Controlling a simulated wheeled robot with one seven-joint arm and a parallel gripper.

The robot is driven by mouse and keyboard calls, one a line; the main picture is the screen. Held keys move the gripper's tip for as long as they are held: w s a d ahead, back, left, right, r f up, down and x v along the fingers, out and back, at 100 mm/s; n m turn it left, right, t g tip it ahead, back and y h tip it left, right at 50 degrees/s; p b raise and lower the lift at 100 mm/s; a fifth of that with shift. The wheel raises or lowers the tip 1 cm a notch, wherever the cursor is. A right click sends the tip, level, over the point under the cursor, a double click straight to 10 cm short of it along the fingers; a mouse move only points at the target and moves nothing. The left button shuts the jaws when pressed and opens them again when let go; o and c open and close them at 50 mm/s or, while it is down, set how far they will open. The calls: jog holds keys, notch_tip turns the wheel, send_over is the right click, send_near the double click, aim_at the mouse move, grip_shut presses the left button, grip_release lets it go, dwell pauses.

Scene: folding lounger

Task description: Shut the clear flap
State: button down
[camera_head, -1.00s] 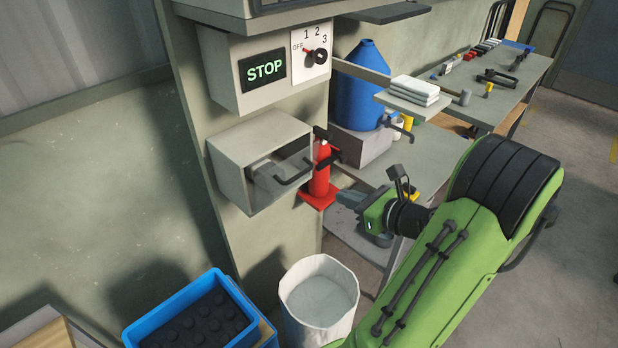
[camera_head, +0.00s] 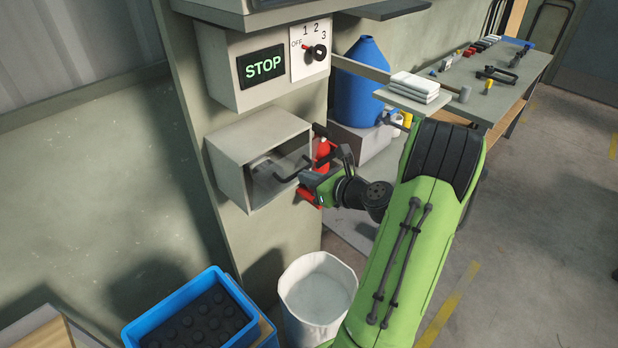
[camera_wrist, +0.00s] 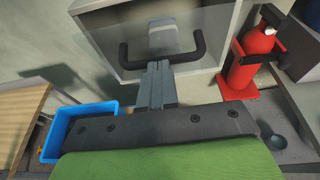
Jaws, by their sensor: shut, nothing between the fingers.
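A pale grey box (camera_head: 232,163) is fixed to the post, and its front has a clear flap with a dark U-shaped handle (camera_head: 293,170). In the wrist view the clear flap (camera_wrist: 198,53) covers the box front, with the handle (camera_wrist: 124,57) across it. How far the flap stands from the box rim is hard to tell. My gripper (camera_wrist: 158,68) is shut and empty, its fingertips at the middle of the handle, overlapping its lower edge in the picture. Whether they touch is unclear. In the head view my gripper (camera_head: 306,180) is just right of the flap.
A red fire extinguisher (camera_wrist: 256,48) stands close right of the box. A STOP panel (camera_head: 263,67) is above it. A white bin (camera_head: 317,290) and a blue crate (camera_head: 187,315) are below. A workbench with a blue container (camera_head: 361,85) lies behind.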

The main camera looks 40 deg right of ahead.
aim_at(289, 164)
jog(key=w+r+g+p, duration=0.1)
jog(key=w+r+p, duration=0.1)
jog(key=p, duration=0.5)
jog(key=shift+w+r, duration=0.2)
jog(key=shift+w, duration=0.1)
jog(key=shift+w+p, duration=0.3)
jog(key=shift+p, duration=0.15)
jog(key=shift+f, duration=0.1)
